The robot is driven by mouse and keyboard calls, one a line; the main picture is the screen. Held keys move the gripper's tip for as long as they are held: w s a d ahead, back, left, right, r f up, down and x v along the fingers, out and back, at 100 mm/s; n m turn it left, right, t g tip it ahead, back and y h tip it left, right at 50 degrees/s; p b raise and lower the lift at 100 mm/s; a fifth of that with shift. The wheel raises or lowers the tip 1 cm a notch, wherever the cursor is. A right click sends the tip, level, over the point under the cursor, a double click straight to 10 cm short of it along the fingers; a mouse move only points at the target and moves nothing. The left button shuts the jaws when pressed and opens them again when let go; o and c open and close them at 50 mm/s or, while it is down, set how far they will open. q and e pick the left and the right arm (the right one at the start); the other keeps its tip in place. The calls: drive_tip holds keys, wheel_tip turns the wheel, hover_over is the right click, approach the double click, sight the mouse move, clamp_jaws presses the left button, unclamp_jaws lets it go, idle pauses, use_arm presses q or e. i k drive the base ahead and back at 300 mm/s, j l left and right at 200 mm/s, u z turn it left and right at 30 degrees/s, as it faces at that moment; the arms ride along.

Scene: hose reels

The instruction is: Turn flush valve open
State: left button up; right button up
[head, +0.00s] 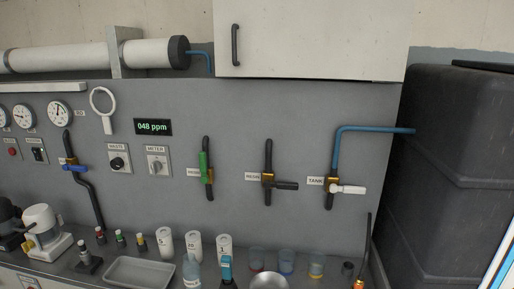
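Several valves are mounted on the grey panel; I cannot read a flush label on any of them. A valve with a green handle (203,165) has its handle upright, along its black pipe; its label is too small to read. A valve with a black handle (287,186), labelled roughly RESIN, has its handle level, across the pipe. The TANK valve's white handle (352,190) is also level, across the pipe. A valve with a blue handle (76,168) at the left has its handle roughly level. Neither of my grippers is in view.
A counter below holds white containers (194,246), a grey tray (139,271), small cups (286,262) and a metal bowl (269,282). A cabinet (320,40) overhangs the panel. A large dark tank (455,170) stands at the right. A display (153,127) reads 048 ppm.

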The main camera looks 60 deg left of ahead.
sight(76, 168)
drive_tip(key=u, duration=3.1)
drive_tip(key=i+j+z, duration=0.1)
drive_tip(key=i+j, duration=0.2)
drive_tip(key=j, duration=0.2)
drive_tip(key=z, duration=0.05)
